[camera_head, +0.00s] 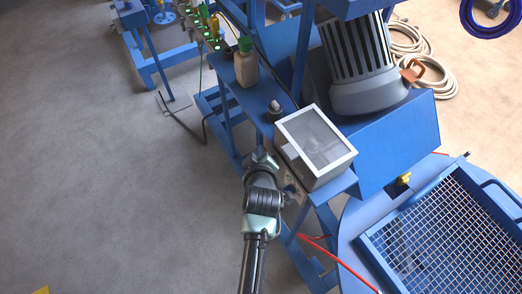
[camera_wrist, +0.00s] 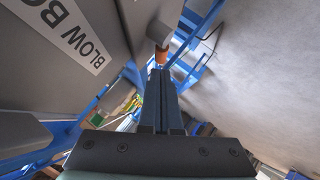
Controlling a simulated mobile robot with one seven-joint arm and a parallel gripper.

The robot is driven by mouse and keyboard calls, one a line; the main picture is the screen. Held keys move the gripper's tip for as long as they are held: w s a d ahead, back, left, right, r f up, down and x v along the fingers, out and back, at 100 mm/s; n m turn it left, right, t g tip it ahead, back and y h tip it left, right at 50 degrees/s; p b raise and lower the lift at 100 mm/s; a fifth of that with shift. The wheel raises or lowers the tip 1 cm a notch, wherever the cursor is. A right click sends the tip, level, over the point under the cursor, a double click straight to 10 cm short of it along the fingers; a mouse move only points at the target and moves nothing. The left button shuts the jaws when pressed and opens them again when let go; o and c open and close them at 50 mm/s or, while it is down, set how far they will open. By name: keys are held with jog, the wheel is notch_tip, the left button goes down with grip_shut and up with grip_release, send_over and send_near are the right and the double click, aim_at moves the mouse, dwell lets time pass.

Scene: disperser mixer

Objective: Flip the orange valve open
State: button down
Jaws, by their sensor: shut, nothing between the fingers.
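The orange valve part (camera_wrist: 161,56) shows in the wrist view as a small orange piece below a grey rounded end (camera_wrist: 158,32). It is beside the grey box labelled "BLOW BO…" (camera_wrist: 70,35). My gripper (camera_wrist: 160,73) is shut and empty, with its fingertips just below the orange piece in the picture. I cannot tell whether they touch it. In the head view my gripper (camera_head: 262,157) is at the left side of the grey box with a clear lid (camera_head: 316,140). The orange valve part is not visible there.
A blue bench (camera_head: 262,95) carries a bottle with a green cap (camera_head: 246,65). A large motor (camera_head: 362,70) stands behind the box. A blue mesh grate (camera_head: 440,235) and a red hose (camera_head: 335,258) are at the right. Open floor (camera_head: 100,180) lies to the left.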

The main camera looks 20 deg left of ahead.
jog(key=shift+w+d+f, duration=0.2)
jog(key=shift+w+f, duration=0.05)
jog(key=shift+f, duration=0.15)
dwell(0.3)
